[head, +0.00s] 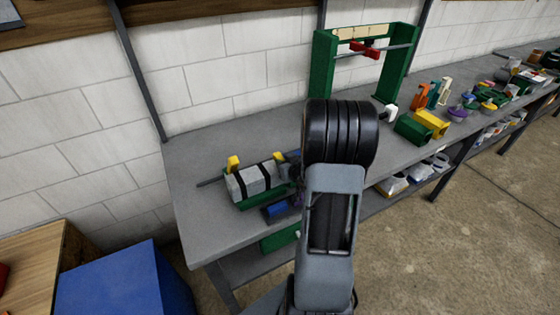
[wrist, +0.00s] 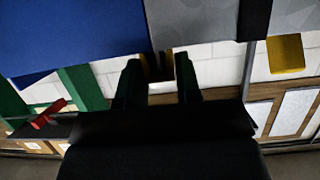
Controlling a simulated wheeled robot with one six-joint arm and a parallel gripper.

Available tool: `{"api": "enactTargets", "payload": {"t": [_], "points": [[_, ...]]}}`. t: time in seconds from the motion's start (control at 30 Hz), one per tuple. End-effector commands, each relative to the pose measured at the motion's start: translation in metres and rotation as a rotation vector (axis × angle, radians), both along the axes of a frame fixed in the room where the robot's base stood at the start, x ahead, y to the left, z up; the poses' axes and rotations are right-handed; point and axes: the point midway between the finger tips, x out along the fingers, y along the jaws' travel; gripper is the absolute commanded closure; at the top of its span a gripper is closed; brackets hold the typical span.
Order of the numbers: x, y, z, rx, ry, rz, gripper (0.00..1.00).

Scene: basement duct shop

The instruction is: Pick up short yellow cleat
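Two small yellow pieces stand at the grey banded block on the bench in the head view: one at the left end (head: 233,163), one at the right end (head: 279,157). I cannot tell for sure which is the short yellow cleat. In the wrist view, which looks upside down, a yellow piece (wrist: 168,67) shows partly between the fingertips of my gripper (wrist: 156,68), with dark parts in front of it. Another yellow piece (wrist: 285,53) is off to the right. My fingers are apart; no contact shows. In the head view my arm mostly hides the gripper.
The grey block (head: 257,180) with black bands sits on a green base. A blue piece (head: 277,209) lies just in front. A green frame (head: 325,65) with a red clamp stands behind. Green and yellow bins (head: 430,124) are to the right. Bare bench (head: 205,150) shows at back left.

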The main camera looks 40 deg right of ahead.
Motion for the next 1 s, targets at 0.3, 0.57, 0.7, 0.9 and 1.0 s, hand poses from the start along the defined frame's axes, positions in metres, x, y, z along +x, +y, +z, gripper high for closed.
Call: {"api": "enactTargets", "payload": {"t": [0.3, 0.57, 0.7, 0.9, 1.0], "points": [[0.001, 0.002, 0.0, 0.0, 0.0, 0.004, 0.98], [0.001, 0.002, 0.001, 0.0, -0.001, 0.004, 0.98], [0.001, 0.002, 0.008, -0.002, -0.002, 0.005, 0.98], [0.001, 0.002, 0.035, -0.005, -0.006, 0.005, 0.98], [-0.016, -0.001, 0.053, -0.006, -0.004, 0.001, 0.98]]}}
